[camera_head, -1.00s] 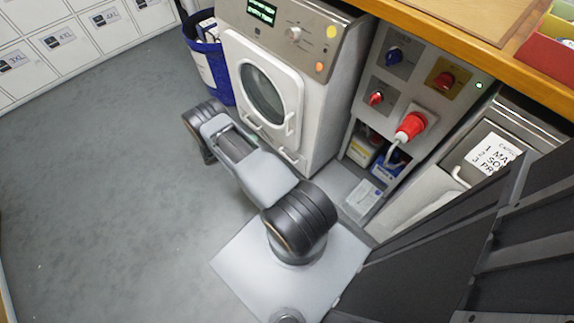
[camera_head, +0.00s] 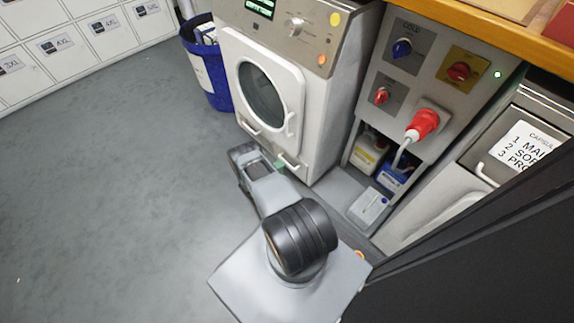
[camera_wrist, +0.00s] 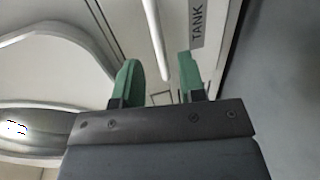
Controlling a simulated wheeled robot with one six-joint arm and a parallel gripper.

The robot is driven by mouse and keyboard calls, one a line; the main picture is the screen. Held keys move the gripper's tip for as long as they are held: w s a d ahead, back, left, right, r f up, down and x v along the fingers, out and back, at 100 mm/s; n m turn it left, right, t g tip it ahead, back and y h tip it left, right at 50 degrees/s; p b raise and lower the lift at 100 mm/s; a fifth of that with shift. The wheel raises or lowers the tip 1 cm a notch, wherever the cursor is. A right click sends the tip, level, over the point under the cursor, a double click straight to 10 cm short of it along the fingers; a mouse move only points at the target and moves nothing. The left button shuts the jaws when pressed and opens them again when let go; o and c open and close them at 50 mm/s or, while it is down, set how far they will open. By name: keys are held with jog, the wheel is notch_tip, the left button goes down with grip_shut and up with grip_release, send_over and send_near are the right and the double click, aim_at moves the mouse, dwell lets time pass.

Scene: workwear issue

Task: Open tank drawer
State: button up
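A white front-loading machine (camera_head: 312,130) stands at top centre with a round glass door (camera_head: 265,90). A "TANK" label (camera_wrist: 198,24) shows in the wrist view on a pale panel, the tank drawer front. A white bar handle (camera_wrist: 155,38) runs beside the label. My gripper (camera_wrist: 158,85) has green fingertips spread apart, one on each side of the bar's near end. I cannot tell whether they touch it. In the head view a green fingertip (camera_head: 280,165) shows by the low handle (camera_head: 291,166) at the machine's bottom edge. The drawer looks shut.
A blue bin (camera_head: 214,88) stands left of the machine. A grey panel with switches and a red plug (camera_head: 425,123) is to the right, with containers (camera_head: 368,152) below. White lockers (camera_head: 60,45) line the back left. The floor at left is clear.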

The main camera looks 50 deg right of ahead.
aim_at(287, 163)
jog(key=shift+b+x, duration=0.65)
jog(key=shift+x, duration=1.9)
jog(key=shift+c, duration=0.4)
grip_shut()
